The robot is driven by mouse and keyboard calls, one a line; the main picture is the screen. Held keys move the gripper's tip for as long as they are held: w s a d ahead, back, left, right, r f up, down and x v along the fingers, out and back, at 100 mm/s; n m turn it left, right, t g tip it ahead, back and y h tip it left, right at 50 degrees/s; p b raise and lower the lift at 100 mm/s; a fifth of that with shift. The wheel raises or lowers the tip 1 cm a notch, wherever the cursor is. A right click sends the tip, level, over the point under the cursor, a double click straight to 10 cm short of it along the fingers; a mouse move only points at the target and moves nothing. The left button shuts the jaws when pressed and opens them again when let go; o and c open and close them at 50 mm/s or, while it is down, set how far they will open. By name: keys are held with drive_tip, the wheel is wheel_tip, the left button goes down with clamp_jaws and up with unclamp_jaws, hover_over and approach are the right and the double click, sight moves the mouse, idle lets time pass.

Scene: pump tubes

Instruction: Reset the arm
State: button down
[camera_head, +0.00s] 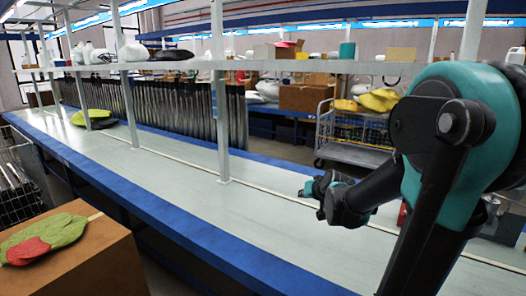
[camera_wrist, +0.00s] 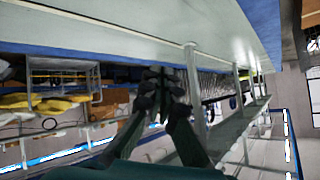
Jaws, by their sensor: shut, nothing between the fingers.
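My arm reaches in from the right in the head view, bent at a large teal and black joint. My gripper (camera_head: 318,188) is held above the long grey workbench (camera_head: 180,160), to the right of a white upright post. In the wrist view my gripper (camera_wrist: 163,74) shows its dark fingers close together with nothing held between them. The wrist picture is turned over, with the bench surface at the top.
A shelf (camera_head: 290,66) on white posts (camera_head: 219,120) runs above the bench. A green bag (camera_head: 92,117) lies at the bench's far end. A cardboard box (camera_head: 85,255) with a green and red item (camera_head: 48,240) stands at lower left. The bench middle is clear.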

drive_tip(key=s+d+f+g+h, duration=0.1)
drive_tip(key=s+f, duration=0.3)
drive_tip(key=s, duration=0.4)
drive_tip(key=s+d+f+g+h, duration=0.1)
drive_tip(key=s+d+f+g, duration=0.1)
drive_tip(key=s+f, duration=0.3)
drive_tip(key=s+d+f+n+g+h, duration=0.1)
drive_tip(key=s+f+g, duration=0.2)
drive_tip(key=s, duration=0.9)
wheel_tip(320, 180, down, 2)
drive_tip(key=shift+s+d+f, duration=0.1)
drive_tip(key=shift+s+d, duration=0.05)
